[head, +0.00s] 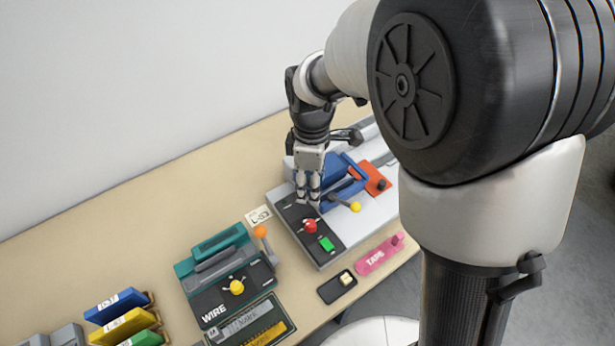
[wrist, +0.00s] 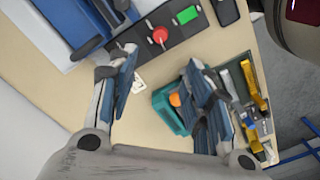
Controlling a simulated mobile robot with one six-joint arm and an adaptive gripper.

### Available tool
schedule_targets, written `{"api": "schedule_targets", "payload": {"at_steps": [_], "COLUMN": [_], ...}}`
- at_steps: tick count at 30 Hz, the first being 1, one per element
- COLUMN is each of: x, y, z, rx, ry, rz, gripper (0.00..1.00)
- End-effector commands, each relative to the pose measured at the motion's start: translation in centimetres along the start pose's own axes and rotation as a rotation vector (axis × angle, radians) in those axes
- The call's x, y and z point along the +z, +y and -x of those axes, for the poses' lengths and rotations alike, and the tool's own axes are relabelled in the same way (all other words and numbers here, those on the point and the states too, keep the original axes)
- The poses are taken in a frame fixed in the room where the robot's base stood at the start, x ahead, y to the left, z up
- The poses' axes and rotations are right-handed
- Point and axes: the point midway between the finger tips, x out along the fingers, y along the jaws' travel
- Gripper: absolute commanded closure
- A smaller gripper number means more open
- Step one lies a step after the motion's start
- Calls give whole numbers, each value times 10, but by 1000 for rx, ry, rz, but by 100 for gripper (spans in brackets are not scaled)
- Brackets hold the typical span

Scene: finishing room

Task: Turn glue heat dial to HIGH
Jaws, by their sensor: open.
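A grey-and-blue machine (head: 350,222) stands on the bench with a black control panel (head: 295,213). On the panel sit a red knob (head: 310,227) and a green rectangle (head: 326,243). They also show in the wrist view, as the red knob (wrist: 159,35) and green rectangle (wrist: 187,15). My gripper (head: 308,198) points down over the far part of the panel and covers some of it. In the wrist view my gripper (wrist: 163,82) is open with nothing between its fingers. I cannot read a HIGH mark or tell which control is the heat dial.
A teal wire machine (head: 215,258) with an orange-tipped lever stands left of the panel. A pink TAPE piece (head: 379,254) and a dark phone-like item (head: 337,287) lie near the front edge. Blue and yellow holders (head: 118,306) stand far left. Bare bench lies behind.

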Motion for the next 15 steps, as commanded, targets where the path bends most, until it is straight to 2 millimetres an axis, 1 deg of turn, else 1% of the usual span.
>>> {"api": "schedule_targets", "payload": {"at_steps": [5, 15], "x": [1, 1], "y": [-2, -2], "z": [-28, -104], "rx": [-5, -4], "ry": [-3, -2], "rz": [-2, -4], "gripper": [54, 54]}}
